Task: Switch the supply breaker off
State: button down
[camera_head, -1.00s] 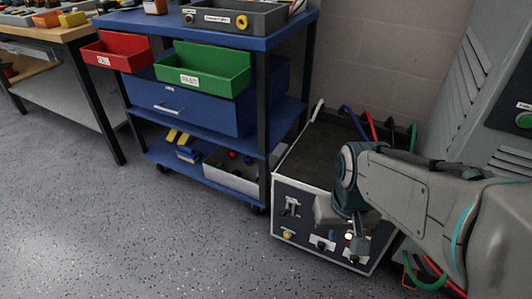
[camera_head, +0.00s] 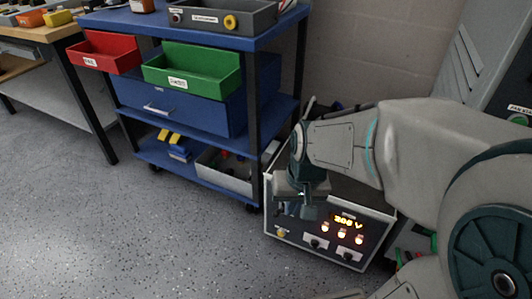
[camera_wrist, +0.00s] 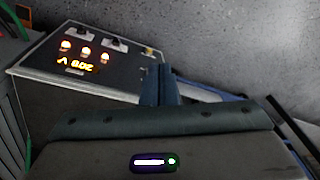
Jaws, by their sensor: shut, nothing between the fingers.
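The supply unit is a dark box with a light-edged front panel (camera_head: 330,244). Its amber display (camera_head: 348,221) reads about 208 V, with a row of lit lamps (camera_head: 342,233) below. The same panel shows upside down in the wrist view (camera_wrist: 118,76), with its lit display (camera_wrist: 75,65). My gripper (camera_head: 306,212) is at the panel's upper left, over the supply breaker's place. The breaker is mostly hidden by my gripper, so its position cannot be read. The fingers (camera_wrist: 160,85) are shut and empty; whether they touch the breaker is unclear.
A yellow button (camera_head: 281,233) and dark knobs (camera_head: 315,243) sit low on the panel. A blue cart (camera_head: 210,120) with red and green bins stands left of the box. A grey cabinet (camera_head: 478,60) stands at right. The floor in front is clear.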

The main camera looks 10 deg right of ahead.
jog(key=w+f+m+p, duration=0.3)
jog(key=w+m+p, duration=0.15)
jog(key=w, duration=0.55)
jog(key=m+t+h+p, duration=0.1)
jog(key=m+p, duration=0.2)
send_over(280, 212)
jog(key=d, duration=0.2)
jog(key=s+x, duration=0.1)
jog(key=x, duration=0.4)
jog(key=shift+s+d+f, duration=0.1)
jog(key=shift+s+f, duration=0.2)
jog(key=shift+s, duration=0.05)
jog(key=b+x, duration=0.2)
jog(key=x, duration=0.2)
jog(key=s+a+b+x, duration=0.1)
jog(key=b+x, duration=0.1)
jog(key=x, duration=0.2)
jog(key=b+x, duration=0.3)
jog(key=x, duration=0.1)
jog(key=shift+s+a+f, duration=0.2)
jog(key=shift+a+f, duration=0.2)
jog(key=shift+f, duration=0.15)
jog(key=shift+a, duration=0.1)
